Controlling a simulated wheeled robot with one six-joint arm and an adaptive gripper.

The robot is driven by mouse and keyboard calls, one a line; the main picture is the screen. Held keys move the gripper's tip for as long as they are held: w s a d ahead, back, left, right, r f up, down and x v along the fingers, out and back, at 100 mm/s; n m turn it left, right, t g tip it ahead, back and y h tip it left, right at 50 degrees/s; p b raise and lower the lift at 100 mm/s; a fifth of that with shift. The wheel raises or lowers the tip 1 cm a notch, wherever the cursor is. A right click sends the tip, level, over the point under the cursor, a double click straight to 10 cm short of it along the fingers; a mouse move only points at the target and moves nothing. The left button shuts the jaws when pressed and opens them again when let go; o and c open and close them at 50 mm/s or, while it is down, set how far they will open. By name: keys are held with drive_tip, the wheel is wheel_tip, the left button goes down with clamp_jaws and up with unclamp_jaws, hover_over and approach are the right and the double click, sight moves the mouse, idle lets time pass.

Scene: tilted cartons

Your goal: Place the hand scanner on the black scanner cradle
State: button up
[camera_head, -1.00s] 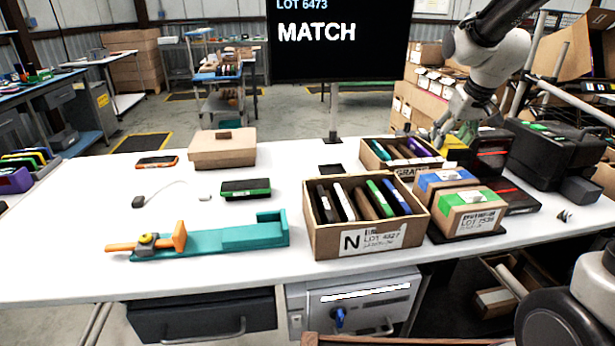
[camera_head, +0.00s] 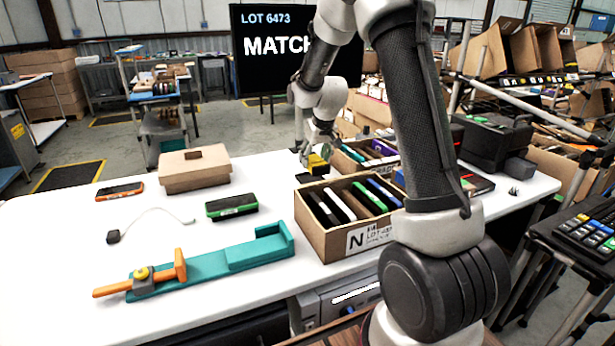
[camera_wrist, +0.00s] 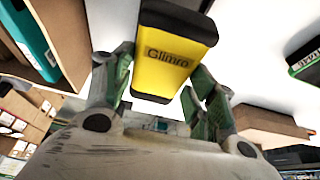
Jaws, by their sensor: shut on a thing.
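The hand scanner appears to be the yellow block with black ends (camera_wrist: 168,55), marked "Glimro" in the wrist view. My gripper (camera_wrist: 163,88) is shut on it, with one finger on each side. In the head view, my gripper (camera_head: 318,150) and the yellow scanner (camera_head: 318,164) are small, at the far side of the white table, left of the rear carton. A flat black pad (camera_head: 306,178), which looks like the scanner cradle, lies just below the scanner in the picture. I cannot tell whether they touch. The cradle is not clearly visible in the wrist view.
The open carton marked N (camera_head: 318,230) and a rear carton (camera_head: 345,165) stand to the right, each holding several cases. A lidded brown box (camera_head: 195,172), a green-striped black case (camera_head: 232,206) and a teal fixture (camera_head: 225,262) are to the left. A screen stands behind.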

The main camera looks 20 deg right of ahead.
drive_tip(key=shift+d+f, duration=0.1)
drive_tip(key=shift+f, duration=2.65)
drive_tip(key=o, duration=0.9)
drive_tip(key=shift+f, duration=0.15)
drive_tip(key=v, duration=1.2)
drive_tip(key=s+a+r, duration=0.1)
drive_tip(key=s+r, duration=0.5)
drive_tip(key=s, duration=0.5)
drive_tip(key=s+a+r, duration=0.1)
drive_tip(key=s+r, duration=0.4)
drive_tip(key=s, duration=1.8)
drive_tip(key=shift+s+a+f, duration=0.2)
drive_tip(key=shift+a, duration=0.05)
